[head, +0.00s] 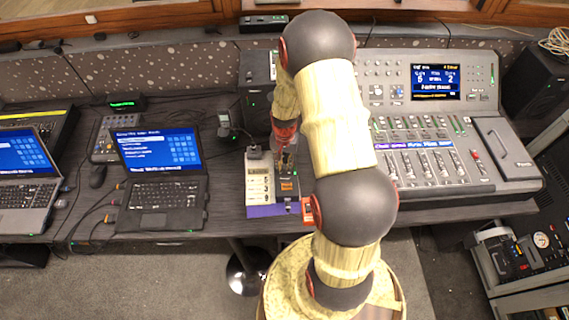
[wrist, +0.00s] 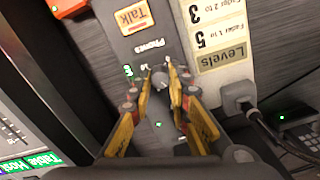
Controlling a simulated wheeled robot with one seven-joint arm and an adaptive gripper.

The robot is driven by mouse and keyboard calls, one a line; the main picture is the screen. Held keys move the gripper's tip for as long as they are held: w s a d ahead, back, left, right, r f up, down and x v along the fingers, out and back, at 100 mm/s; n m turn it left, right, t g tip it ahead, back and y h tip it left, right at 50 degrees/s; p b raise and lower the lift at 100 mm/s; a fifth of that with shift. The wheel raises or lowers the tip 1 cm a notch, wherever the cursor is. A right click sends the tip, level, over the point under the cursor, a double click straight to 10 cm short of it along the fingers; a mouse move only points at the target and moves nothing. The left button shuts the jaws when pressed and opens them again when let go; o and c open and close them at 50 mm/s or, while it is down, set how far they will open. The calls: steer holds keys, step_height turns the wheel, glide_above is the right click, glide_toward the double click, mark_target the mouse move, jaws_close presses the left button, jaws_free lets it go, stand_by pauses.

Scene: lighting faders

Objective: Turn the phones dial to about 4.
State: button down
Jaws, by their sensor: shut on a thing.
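The phones dial (wrist: 160,82) is a small grey knob on a dark panel (wrist: 150,47) printed "Phones", seen upside down in the wrist view. My gripper (wrist: 161,75) is shut on the dial, with one yellow-and-dark finger on each side. Part of the scale and much of the knob are hidden by the fingers; I cannot read the dial's setting. In the head view my gripper (head: 285,148) reaches down to the narrow panel (head: 286,187), and the dial is hidden there.
An orange Talk button (wrist: 133,17) is on the same panel. A Levels card (head: 260,184) lies to its left. A mixing console (head: 430,155) stands to the right and a laptop (head: 160,165) farther left.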

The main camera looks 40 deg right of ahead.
mark_target(284, 166)
steer(key=shift+w, duration=0.1)
stand_by(0.3)
steer(key=c, duration=1.7)
jaws_free()
steer(key=shift+o, duration=0.2)
step_height(284, 166, up, 12)
